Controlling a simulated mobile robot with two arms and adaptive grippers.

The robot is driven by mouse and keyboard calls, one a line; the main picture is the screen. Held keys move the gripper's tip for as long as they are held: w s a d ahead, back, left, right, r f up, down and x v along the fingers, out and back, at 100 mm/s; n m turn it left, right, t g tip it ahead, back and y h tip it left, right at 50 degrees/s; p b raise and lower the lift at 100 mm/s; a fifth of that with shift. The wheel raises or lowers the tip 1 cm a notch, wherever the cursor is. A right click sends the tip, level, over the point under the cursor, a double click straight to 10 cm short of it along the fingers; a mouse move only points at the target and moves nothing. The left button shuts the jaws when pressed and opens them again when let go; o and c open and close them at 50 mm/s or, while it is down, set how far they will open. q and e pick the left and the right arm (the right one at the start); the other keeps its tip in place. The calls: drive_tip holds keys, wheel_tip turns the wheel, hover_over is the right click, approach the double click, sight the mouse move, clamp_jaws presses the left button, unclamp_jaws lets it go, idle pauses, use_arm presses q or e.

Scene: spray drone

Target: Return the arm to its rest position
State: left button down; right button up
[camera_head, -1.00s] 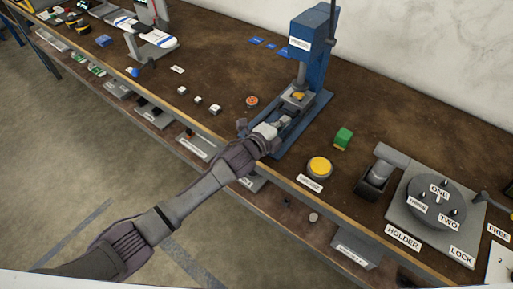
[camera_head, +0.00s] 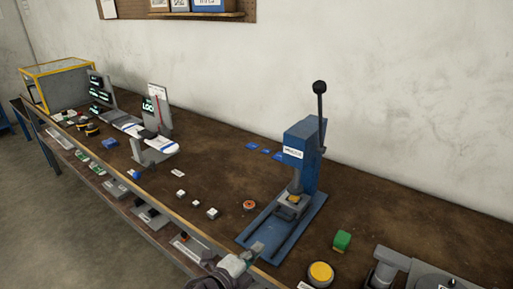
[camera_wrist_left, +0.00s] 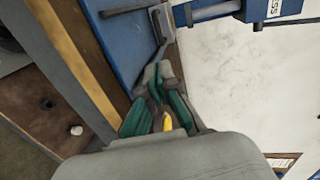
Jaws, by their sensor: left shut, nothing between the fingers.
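My left gripper (camera_head: 254,250) shows at the bottom middle of the head view, with part of its arm cut off by the lower edge. It is at the front end of the blue press base, near the table's front edge. The left wrist view shows its fingers (camera_wrist_left: 163,88) with green inner sides, closed together at the tips and empty. I cannot tell from the views whether it touches the press base. My right gripper is not in view.
The blue lever press (camera_head: 302,160) stands behind the gripper on the brown workbench (camera_head: 380,215). A yellow button (camera_head: 320,273), a green block (camera_head: 342,240) and an orange-red round piece (camera_head: 249,204) are nearby. Small white blocks (camera_head: 196,203) lie to the left. The floor in front is open.

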use_arm(q)
drive_tip(key=s+a+f+n+g+y, duration=0.3)
drive_tip(key=s+a+n, duration=0.45)
drive_tip(key=s, duration=0.25)
drive_tip(key=s+a+f+n+g+y, duration=0.2)
drive_tip(key=s+a+n+g+y, duration=0.1)
drive_tip(key=s+a+n, duration=0.45)
drive_tip(key=s+a+f+n+g+y, duration=0.3)
drive_tip(key=s+a+n, duration=0.4)
drive_tip(key=s, duration=0.5)
wheel_tip(320, 180, down, 26)
drive_tip(key=d+g, duration=0.2)
drive_tip(key=s+a+f, duration=0.3)
drive_tip(key=s+f, duration=1.3)
drive_tip(key=s, duration=0.1)
drive_tip(key=shift+a+f+n+g, duration=0.2)
drive_tip(key=shift+n+g, duration=0.1)
drive_tip(key=shift+g, duration=0.1)
